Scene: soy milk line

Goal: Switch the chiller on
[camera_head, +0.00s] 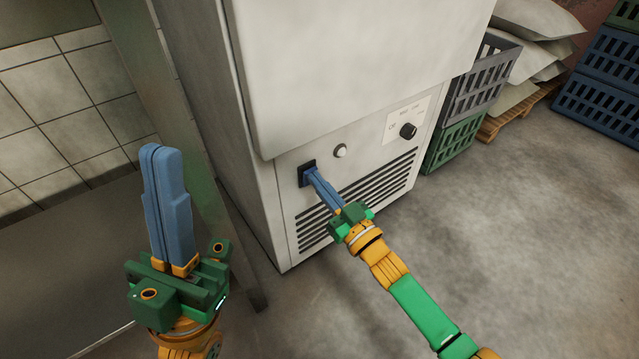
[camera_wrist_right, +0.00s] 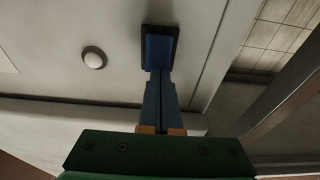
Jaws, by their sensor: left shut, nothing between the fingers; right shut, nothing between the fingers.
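The chiller is a pale grey-white cabinet (camera_head: 350,80) in the middle of the head view. On its lower front panel are a black square-framed switch (camera_head: 304,181), a round white lamp or button (camera_head: 340,150) and a black knob (camera_head: 408,131). My right gripper (camera_head: 311,172) is shut, its blue fingertips at the switch and covering most of it; I cannot tell how far it is pressed. The right wrist view shows the fingertips within the black frame (camera_wrist_right: 175,31), with the round white lamp (camera_wrist_right: 94,58) beside it. My left gripper (camera_head: 162,150) is shut and empty, pointing up, away from the chiller.
A slatted vent (camera_head: 370,190) lies below the switch. A grey crate (camera_head: 482,75) on a green crate (camera_head: 452,143) stands right of the chiller, with sacks (camera_head: 540,18) and blue crates (camera_head: 603,95) behind. A metal post (camera_head: 165,90) stands left. The floor at right is clear.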

